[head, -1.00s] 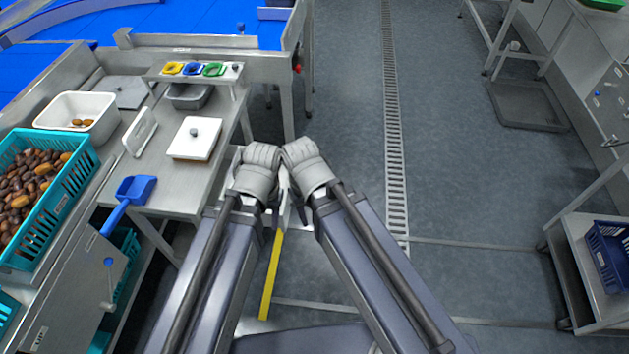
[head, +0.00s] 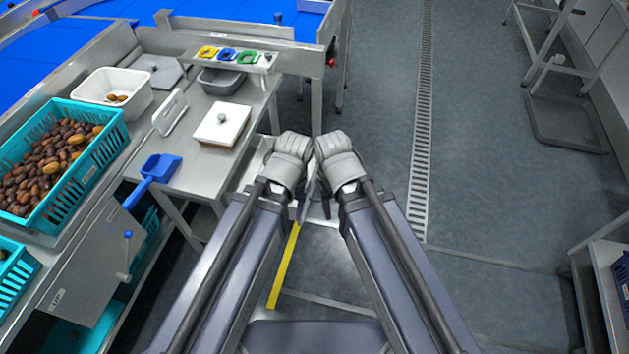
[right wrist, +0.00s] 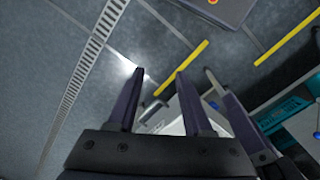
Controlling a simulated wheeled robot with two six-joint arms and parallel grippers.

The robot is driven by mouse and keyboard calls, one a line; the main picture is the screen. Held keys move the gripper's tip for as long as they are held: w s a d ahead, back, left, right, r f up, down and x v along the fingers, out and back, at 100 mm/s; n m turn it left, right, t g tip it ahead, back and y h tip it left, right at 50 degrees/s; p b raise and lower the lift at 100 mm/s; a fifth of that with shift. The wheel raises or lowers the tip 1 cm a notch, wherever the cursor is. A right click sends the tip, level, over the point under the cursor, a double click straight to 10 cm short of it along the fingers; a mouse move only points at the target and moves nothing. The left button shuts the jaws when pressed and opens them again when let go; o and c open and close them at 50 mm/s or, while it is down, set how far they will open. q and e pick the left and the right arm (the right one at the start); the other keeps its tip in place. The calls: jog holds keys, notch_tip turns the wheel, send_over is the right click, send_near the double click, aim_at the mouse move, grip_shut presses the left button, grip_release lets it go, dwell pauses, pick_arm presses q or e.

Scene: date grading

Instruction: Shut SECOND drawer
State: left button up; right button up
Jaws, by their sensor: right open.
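No drawer can be made out for certain as the SECOND one. A pale metal surface (head: 256,160) shows partly behind my arms, beside the table; what it belongs to is unclear. My right gripper (head: 322,200) points down close beside my left gripper (head: 302,205), low in front of me. In the right wrist view the right gripper (right wrist: 158,76) has its two dark fingers apart with nothing between them but floor and part of a pale object behind. My left gripper's fingers are mostly hidden in the head view, so its opening is unclear.
A steel table (head: 190,180) at left carries a blue scoop (head: 155,178) and a white lidded board (head: 222,124). A teal crate of dates (head: 95,180) stands further left. A yellow floor stripe (head: 284,268) lies below my arms. The floor right is open, with a drain (head: 421,130).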

jog(key=w+f+y+b, duration=0.1)
jog(key=w, duration=0.2)
jog(key=w+f+m+t+y+b, duration=0.1)
jog(key=w, duration=0.2)
jog(key=w+f+m+t+y+b, duration=0.1)
jog(key=w+b, duration=0.1)
jog(key=w, duration=0.2)
jog(key=shift+w+d+f, duration=0.1)
jog(key=shift+d+f, duration=0.2)
jog(key=shift+d, duration=0.05)
jog(key=c, duration=0.5)
jog(key=w+d+m+t+y+b, duration=0.1)
jog(key=w, duration=0.2)
jog(key=w+d+m+t, duration=0.1)
jog(key=w+d, duration=0.1)
jog(key=w, duration=0.2)
jog(key=w+d+m+t+y+b, duration=0.1)
jog(key=w+d+t, duration=0.1)
jog(key=w, duration=0.2)
jog(key=shift+r+y+b, duration=0.3)
jog(key=shift+r+b, duration=0.05)
grip_shut()
jog(key=w+a+f+b, duration=0.6)
jog(key=a+f+b, duration=0.1)
jog(key=b, duration=0.1)
jog(key=shift+f+m, duration=0.3)
jog(key=shift+w, duration=0.1)
